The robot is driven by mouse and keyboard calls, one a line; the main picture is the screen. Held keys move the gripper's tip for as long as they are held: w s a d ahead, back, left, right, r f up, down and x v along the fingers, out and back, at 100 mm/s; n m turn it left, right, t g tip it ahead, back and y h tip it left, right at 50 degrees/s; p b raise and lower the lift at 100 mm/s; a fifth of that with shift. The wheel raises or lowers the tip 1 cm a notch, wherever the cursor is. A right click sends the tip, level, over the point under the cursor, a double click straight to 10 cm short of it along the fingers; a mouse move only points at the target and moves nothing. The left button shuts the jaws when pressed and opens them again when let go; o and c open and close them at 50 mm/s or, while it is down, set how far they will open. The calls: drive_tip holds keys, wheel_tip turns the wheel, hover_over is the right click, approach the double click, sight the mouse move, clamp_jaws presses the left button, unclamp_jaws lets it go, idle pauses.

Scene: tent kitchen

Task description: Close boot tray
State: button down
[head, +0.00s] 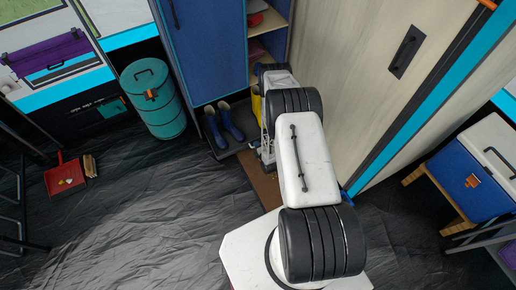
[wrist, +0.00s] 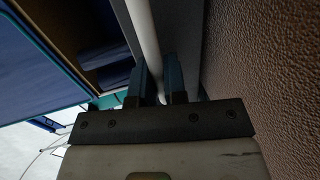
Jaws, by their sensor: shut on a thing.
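The boot tray (head: 243,141) is a dark, low tray at the foot of the blue cabinet in the head view. It is pulled out onto the floor in front of the cabinet. A pair of blue boots (head: 224,124) stands at its left, and yellow boots (head: 257,104) show partly behind my arm. In the wrist view my gripper (wrist: 158,88) has its two dark blue fingers on either side of a pale bar (wrist: 146,38), shut on it. The bar runs along a grey panel, apparently the tray's front. My fingertips are hidden in the head view.
The blue cabinet door (head: 205,45) stands at the left of the open shelves (head: 270,22). A teal canister (head: 153,98) stands left of the boots. A large beige panel (head: 365,75) rises close at the right. The dark floor (head: 140,210) at left is mostly clear, with a red dustpan (head: 66,178).

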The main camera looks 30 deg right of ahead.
hover_over(241, 122)
drive_tip(key=shift+w, duration=0.3)
idle(0.4)
drive_tip(key=c, duration=1.2)
unclamp_jaws()
drive_tip(key=shift+s, duration=0.2)
drive_tip(key=shift+v, duration=3.8)
drive_tip(key=shift+w+r, duration=0.1)
drive_tip(key=shift+r, duration=0.05)
